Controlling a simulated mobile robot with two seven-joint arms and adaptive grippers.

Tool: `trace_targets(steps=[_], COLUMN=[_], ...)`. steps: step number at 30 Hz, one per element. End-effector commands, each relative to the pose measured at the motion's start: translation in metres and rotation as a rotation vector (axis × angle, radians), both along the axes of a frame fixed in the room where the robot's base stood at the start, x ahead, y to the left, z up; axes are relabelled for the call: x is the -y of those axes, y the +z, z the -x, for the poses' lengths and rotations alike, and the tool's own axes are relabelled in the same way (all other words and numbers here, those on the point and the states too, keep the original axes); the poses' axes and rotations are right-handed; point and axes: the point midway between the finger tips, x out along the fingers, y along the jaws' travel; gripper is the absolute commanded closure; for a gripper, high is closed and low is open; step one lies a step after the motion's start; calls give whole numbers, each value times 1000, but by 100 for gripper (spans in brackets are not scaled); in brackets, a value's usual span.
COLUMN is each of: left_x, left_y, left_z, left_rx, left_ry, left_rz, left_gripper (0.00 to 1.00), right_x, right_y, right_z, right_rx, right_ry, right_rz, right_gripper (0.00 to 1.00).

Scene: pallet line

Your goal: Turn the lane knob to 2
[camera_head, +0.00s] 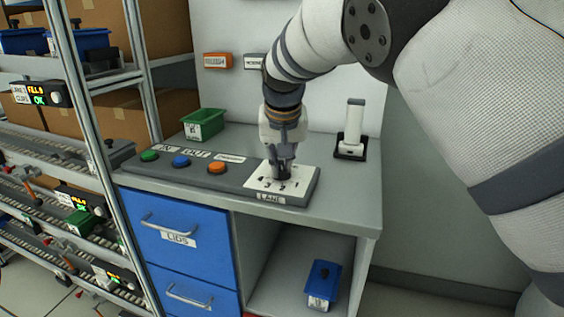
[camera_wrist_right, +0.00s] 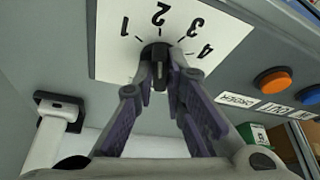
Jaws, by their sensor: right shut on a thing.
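The lane knob (camera_wrist_right: 157,47) is a small dark knob on a white plate (camera_wrist_right: 110,60) printed with 1, 2, 3 and 4 around it. My right gripper (camera_wrist_right: 159,68) is shut on the knob, with a finger on each side. The fingers hide much of the knob, and I cannot tell for sure which number it points to. In the head view my right gripper (camera_head: 281,172) reaches down from above onto the plate (camera_head: 262,184), behind the LANE label (camera_head: 271,199). My left gripper is not in view.
Orange (camera_head: 217,168), blue (camera_head: 181,161) and green (camera_head: 149,155) buttons sit left of the plate on the same console. A green bin (camera_head: 204,124) and an upright white device (camera_head: 354,129) stand behind. Shelves with conveyors fill the left side.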

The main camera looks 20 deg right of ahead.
Motion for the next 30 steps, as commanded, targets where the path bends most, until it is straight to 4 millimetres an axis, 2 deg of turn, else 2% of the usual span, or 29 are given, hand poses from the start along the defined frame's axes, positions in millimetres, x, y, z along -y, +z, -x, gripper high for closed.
trace_targets(steps=[10,11,13,22,26,30], left_x=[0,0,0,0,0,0], left_y=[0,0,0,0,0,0], left_z=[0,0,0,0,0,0], left_rx=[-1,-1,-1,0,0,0], left_ry=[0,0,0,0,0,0], left_rz=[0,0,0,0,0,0], left_gripper=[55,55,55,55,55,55], right_x=[0,0,0,0,-2,-5], right_y=[-2,-2,-2,0,17,53], right_z=[0,0,0,0,6,20], right_rx=[-3,-3,-3,-1,3,4], right_ry=[-1,-1,-1,-1,-1,-1], right_rz=[0,0,0,0,-1,0], right_gripper=[100,86,70,68,68,68])
